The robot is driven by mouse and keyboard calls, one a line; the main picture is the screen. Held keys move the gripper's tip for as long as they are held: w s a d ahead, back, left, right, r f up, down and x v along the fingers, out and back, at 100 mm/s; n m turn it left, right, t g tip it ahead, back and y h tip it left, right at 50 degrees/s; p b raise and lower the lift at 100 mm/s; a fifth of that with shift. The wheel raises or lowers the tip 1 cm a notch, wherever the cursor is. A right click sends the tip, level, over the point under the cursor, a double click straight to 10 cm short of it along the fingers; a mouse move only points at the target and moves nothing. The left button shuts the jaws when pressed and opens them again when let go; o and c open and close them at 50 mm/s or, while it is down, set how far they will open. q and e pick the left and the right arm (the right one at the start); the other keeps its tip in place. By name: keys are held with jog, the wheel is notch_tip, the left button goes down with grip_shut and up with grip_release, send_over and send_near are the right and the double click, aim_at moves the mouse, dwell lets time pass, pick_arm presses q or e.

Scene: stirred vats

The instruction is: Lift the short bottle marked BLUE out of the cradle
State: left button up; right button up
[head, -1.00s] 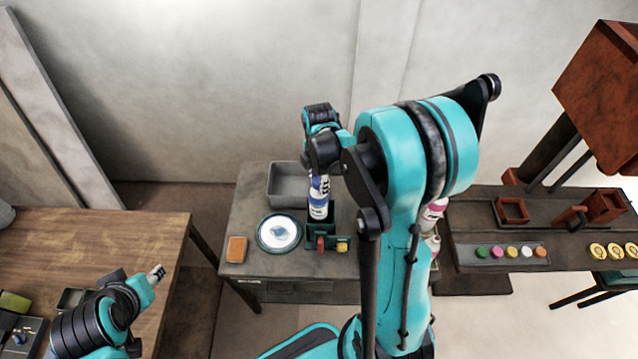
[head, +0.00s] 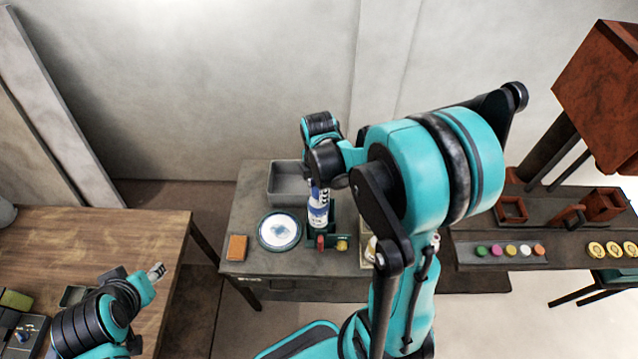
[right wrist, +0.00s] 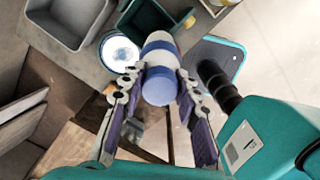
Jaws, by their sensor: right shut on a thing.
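The short bottle (head: 318,214), white with blue bands, is upright in the head view at the middle table; I cannot read its marking. My right gripper (head: 319,184) is shut on its upper part. In the right wrist view the bottle (right wrist: 160,62) sits between the fingers, its blue end towards the camera.
A grey bin (head: 287,182) stands behind, a round white dish (head: 279,231) to the left, and an orange block (head: 237,247) beyond it. Red and yellow parts sit at the cradle's front. My right arm hides the table's right side.

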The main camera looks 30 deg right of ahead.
jog(key=s+a, duration=0.4)
jog(key=s, duration=0.3)
jog(key=shift+s+a, duration=0.2)
jog(key=shift+a, duration=0.1)
jog(key=shift+s, duration=0.1)
dwell(0.5)
